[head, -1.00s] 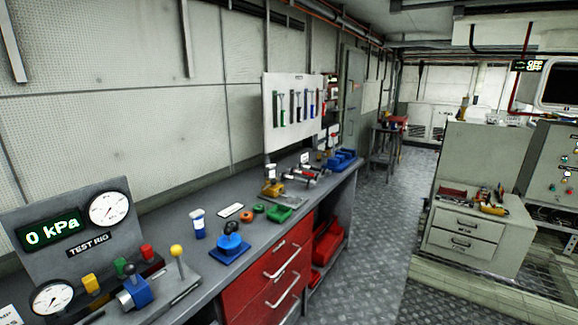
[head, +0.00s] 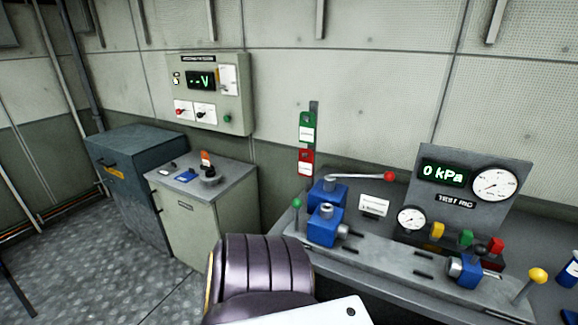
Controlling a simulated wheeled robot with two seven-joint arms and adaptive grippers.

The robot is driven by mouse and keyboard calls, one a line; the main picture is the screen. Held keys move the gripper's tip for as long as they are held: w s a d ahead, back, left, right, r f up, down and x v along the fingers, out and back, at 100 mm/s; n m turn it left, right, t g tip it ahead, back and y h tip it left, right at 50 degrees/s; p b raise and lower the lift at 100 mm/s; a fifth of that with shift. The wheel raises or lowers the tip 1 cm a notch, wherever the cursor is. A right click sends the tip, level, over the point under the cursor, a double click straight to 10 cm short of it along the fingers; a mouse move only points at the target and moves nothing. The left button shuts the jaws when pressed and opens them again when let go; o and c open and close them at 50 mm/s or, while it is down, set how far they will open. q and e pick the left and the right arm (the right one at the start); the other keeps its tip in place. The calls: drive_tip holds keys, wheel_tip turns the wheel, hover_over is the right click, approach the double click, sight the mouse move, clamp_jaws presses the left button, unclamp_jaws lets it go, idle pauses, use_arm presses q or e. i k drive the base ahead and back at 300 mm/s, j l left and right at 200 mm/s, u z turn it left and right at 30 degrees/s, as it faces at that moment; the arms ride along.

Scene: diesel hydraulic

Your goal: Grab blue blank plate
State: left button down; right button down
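A small flat blue piece (head: 187,176) lies on top of the grey-green cabinet (head: 196,222), left of the middle. It looks like a blue plate, but it is too small to tell for certain. A dark round item (head: 209,174) and an orange-topped item (head: 205,158) stand just right of it. Neither of my grippers shows in the head view.
A dark blue-grey cabinet (head: 140,160) stands left of the grey-green one. A voltage panel (head: 207,92) hangs above. A dark ribbed padded shape (head: 262,268), like a chair back, is at bottom middle. The test-rig bench (head: 405,275) fills the right. Floor is clear at left.

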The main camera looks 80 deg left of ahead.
sight(187, 176)
drive_tip(key=u, duration=3.4)
